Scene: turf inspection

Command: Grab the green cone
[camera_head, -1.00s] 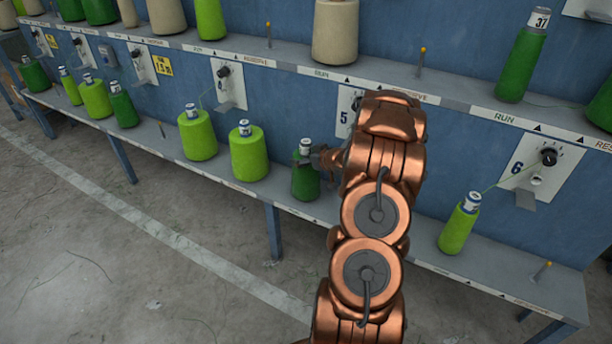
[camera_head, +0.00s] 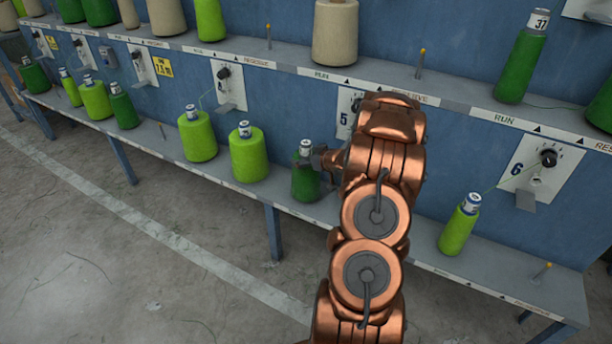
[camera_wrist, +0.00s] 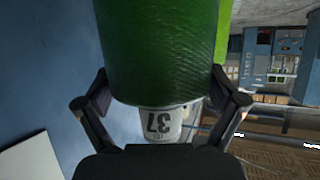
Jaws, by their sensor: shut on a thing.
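A dark green cone (camera_head: 305,184) with a white top stands upright on the lower shelf in the head view, left of my arm. My gripper (camera_head: 314,158) is at its upper part, partly hidden by my wrist. In the wrist view the green cone (camera_wrist: 160,50) fills the upper middle, its white end marked 37 pointing toward the palm. The fingers of my gripper (camera_wrist: 161,88) are on both sides of the cone, closed on it. From these frames I cannot tell whether its base is lifted off the shelf.
Two light green cones (camera_head: 249,155) stand just left on the lower shelf (camera_head: 405,240). A slim light green cone (camera_head: 459,226) stands to the right. The upper shelf (camera_head: 385,82) holds a cream cone (camera_head: 335,32) and a dark green cone (camera_head: 522,65). The blue panel is close behind.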

